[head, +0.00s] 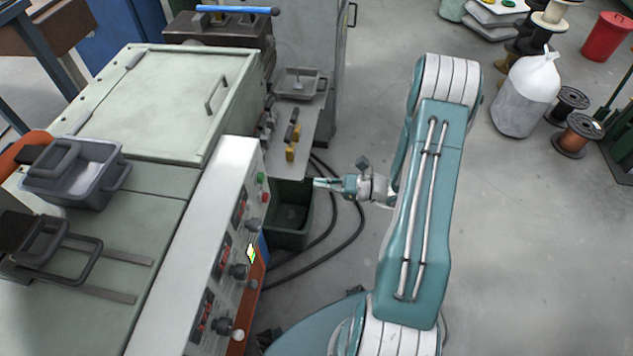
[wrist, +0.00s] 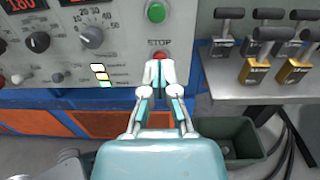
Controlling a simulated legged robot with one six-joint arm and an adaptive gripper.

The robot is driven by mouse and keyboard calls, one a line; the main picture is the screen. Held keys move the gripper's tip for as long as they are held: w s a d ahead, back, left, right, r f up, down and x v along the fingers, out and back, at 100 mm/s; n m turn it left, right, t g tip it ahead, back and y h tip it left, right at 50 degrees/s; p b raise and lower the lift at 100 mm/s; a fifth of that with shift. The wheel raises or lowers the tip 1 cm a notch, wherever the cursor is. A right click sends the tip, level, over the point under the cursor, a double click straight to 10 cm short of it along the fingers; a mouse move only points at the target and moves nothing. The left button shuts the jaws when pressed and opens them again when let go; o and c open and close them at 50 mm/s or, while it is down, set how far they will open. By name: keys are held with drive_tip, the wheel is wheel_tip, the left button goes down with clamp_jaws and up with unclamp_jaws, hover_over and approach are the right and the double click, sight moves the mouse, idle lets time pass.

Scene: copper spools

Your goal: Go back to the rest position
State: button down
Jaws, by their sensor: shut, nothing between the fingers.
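My gripper (head: 322,183) is at the end of my teal arm, pointing left toward the control panel in the head view. In the wrist view my gripper (wrist: 160,62) has its fingertips together and holds nothing. Its tips overlap the lower part of the red stop button (wrist: 161,56), and I cannot tell from this view whether they touch it. In the head view the tips stand apart from the panel. A green button (wrist: 156,12) is above the stop button.
The control panel (head: 223,205) with knobs is left of my gripper. A metal shelf (head: 296,125) with yellow-based levers and a dark green bin (head: 290,215) are close by. Cables lie on the floor. Copper spools (head: 578,135) and a white sack (head: 525,95) stand at the right.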

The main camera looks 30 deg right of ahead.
idle(0.3)
drive_tip(key=s+a+r+n+g+h, duration=0.2)
drive_tip(key=s+a+r+n+g, duration=0.1)
drive_tip(key=a+r+n+g, duration=0.3)
drive_tip(key=s+a+r+n+g+h, duration=0.2)
drive_tip(key=s+a+r+n+g, duration=0.2)
drive_tip(key=r+n, duration=0.3)
drive_tip(key=s+r+n+t+h, duration=0.5)
drive_tip(key=s+r+n+h, duration=0.4)
drive_tip(key=r+n+h, duration=0.2)
drive_tip(key=shift+d+r+n+t, duration=0.35)
drive_tip(key=shift+r+n+t, duration=0.05)
drive_tip(key=shift+r, duration=0.8)
